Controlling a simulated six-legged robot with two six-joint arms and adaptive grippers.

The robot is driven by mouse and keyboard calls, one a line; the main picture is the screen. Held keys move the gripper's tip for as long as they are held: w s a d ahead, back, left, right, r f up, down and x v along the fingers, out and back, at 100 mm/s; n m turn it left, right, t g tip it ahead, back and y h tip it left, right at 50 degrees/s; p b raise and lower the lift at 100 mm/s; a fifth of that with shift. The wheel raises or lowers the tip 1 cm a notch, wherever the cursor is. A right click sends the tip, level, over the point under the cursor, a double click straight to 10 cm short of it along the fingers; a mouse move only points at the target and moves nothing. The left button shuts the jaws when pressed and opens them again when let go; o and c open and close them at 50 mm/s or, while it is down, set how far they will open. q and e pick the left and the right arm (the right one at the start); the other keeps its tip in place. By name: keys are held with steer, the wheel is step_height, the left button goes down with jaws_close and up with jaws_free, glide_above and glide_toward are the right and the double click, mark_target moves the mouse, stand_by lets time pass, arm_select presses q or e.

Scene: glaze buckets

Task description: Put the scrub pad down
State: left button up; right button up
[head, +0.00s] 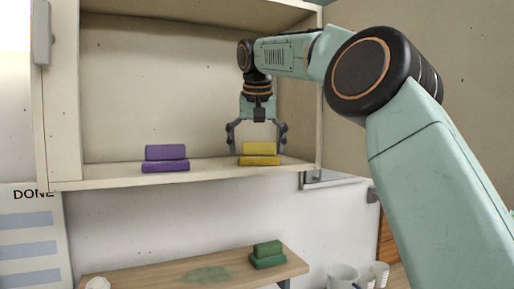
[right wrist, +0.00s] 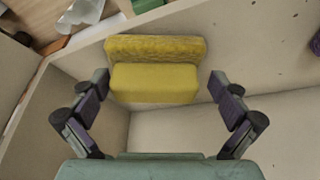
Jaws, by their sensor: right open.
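In the right wrist view the upper yellow pad (right wrist: 154,83) sits between the two open fingers, with a gap on both sides. The gripper holds nothing. My left gripper is not in view.
The cabinet's right side wall is close to the gripper.

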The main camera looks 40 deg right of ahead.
steer(key=shift+s+r, duration=0.2)
steer(key=shift+s, duration=0.15)
steer(key=shift+r, duration=0.2)
steer(key=p+v, duration=0.3)
steer(key=v, duration=0.8)
steer(key=shift+r, duration=0.35)
steer(key=shift+w+a, duration=0.1)
